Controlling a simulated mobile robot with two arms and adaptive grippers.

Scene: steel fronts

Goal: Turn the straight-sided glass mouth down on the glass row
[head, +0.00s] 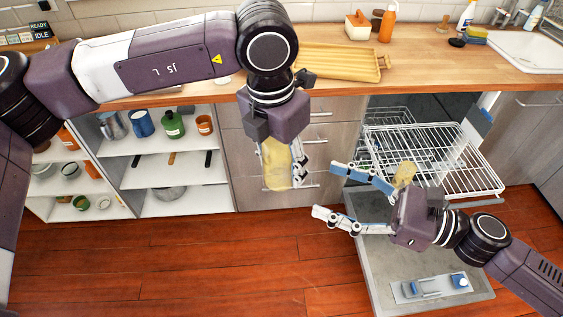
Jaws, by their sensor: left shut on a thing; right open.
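A yellow-tinted straight-sided glass (275,163) hangs below my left gripper (284,178), in front of the grey drawers. My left gripper is shut on it and points down; which end is the mouth I cannot tell. My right gripper (327,190) is open and empty, its fingers pointing left, to the lower right of the glass and apart from it. A second amber glass (404,174) shows just behind my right gripper, by the pulled-out white wire rack (470,178); its lower part is hidden. I cannot make out a marked glass row.
The open dishwasher door (375,275) lies low under my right arm. The wooden counter (425,50) holds a yellow slatted tray (340,64), an orange bottle (388,22) and a sink (525,52). Open shelves (175,175) with crockery stand at left. The floor in front is clear.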

